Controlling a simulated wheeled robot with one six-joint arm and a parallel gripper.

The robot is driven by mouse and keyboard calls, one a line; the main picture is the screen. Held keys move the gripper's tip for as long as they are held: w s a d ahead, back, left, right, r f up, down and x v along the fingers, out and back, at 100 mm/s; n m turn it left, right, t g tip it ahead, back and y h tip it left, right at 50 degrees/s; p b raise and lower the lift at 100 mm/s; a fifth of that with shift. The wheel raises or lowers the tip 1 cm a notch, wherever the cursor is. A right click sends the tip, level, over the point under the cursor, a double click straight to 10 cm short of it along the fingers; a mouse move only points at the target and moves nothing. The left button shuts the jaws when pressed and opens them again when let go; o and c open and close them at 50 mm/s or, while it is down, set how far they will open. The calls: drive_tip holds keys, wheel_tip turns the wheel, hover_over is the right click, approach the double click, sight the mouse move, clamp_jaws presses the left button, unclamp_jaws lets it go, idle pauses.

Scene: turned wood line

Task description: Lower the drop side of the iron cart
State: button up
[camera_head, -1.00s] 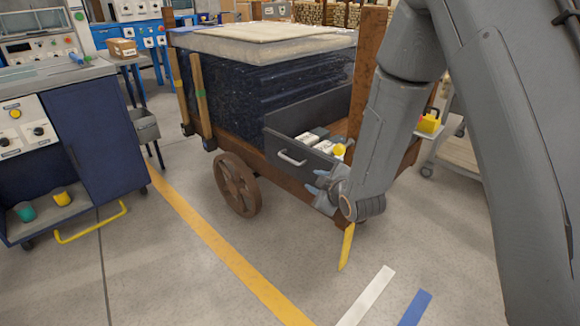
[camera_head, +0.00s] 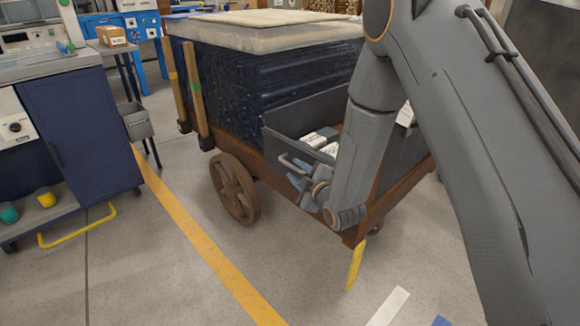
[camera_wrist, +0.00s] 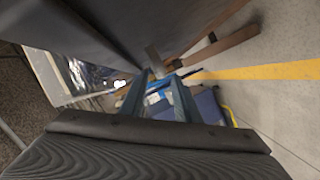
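The iron cart (camera_head: 232,190) stands in the middle of the head view, with a rusty brown frame and wheel. Its drop side (camera_head: 285,133) is a dark grey panel at the right end, standing upright. A pale bar handle (camera_head: 292,162) sticks out from its outer face. My gripper (camera_head: 298,176) is close by the handle, at its lower right. In the wrist view the two blue-grey fingers (camera_wrist: 159,78) stand apart with a gap between them. A grey bar-like piece lies just beyond the tips; I cannot tell whether they touch it.
Boxes (camera_head: 320,138) lie inside the cart behind the panel. A dark wrapped stack (camera_head: 265,75) fills its left part. A blue cabinet (camera_head: 85,135) stands at left. Floor with a yellow line (camera_head: 205,245) is clear in front. A yellow strip (camera_head: 355,265) hangs below the cart's corner.

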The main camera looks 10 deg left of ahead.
sight(294, 169)
drive_tip(key=b+x, duration=0.1)
drive_tip(key=x, duration=0.3)
drive_tip(key=shift+w+a+f, duration=0.15)
drive_tip(key=shift+w, duration=0.2)
clamp_jaws()
